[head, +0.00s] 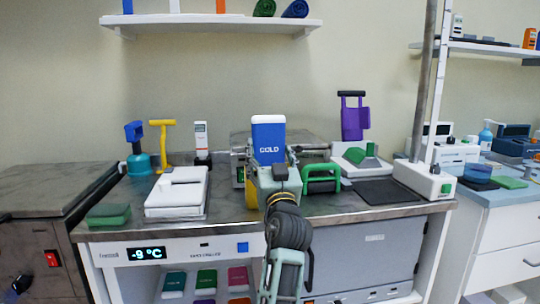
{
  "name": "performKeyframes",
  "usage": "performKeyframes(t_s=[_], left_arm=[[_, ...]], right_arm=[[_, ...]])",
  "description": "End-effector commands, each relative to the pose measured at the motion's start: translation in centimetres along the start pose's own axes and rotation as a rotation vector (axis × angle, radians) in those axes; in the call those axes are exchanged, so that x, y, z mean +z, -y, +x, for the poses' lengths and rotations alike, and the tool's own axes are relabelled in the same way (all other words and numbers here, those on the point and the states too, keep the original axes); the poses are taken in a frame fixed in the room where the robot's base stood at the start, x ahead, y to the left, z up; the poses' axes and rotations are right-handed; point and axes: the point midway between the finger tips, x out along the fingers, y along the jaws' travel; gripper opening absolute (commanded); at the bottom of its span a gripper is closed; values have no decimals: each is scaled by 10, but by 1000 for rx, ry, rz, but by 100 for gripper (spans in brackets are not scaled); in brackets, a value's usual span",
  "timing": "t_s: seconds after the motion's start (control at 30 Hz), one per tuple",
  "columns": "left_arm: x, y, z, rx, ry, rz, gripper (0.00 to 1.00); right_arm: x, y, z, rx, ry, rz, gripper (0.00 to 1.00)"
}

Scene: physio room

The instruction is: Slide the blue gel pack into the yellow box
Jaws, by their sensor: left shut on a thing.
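The blue gel pack (268,133), marked COLD with a white top edge, stands upright in the middle of the head view. My left gripper (276,175) is shut on its lower part, and my arm hides what is below. A yellow surface (251,194) shows just left of the gripper, low behind it. It may be the yellow box, but most of it is hidden. I cannot tell whether the pack touches it or is inside it. My right gripper is not in view.
A white flat device (178,190) and a green pad (108,215) are on the counter at left. A green-handled tool (321,178), a dark mat (386,191) and a white unit (425,180) are at right. A shelf (210,24) hangs above.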

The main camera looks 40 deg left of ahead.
Motion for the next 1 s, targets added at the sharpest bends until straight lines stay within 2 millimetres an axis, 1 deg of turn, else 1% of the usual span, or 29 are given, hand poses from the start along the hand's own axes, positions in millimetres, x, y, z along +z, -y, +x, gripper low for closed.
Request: performKeyframes(t_s=[0.3,0.33,0.57,1.0], left_arm=[[0,0,0,0,-1,-1,32],[0,0,0,0,-1,-1,69],[0,0,0,0,0,-1,89],[2,0,0,0,3,0,90]], right_arm=[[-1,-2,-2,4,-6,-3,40],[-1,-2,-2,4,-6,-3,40],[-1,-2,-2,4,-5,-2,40],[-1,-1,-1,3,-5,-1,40]])
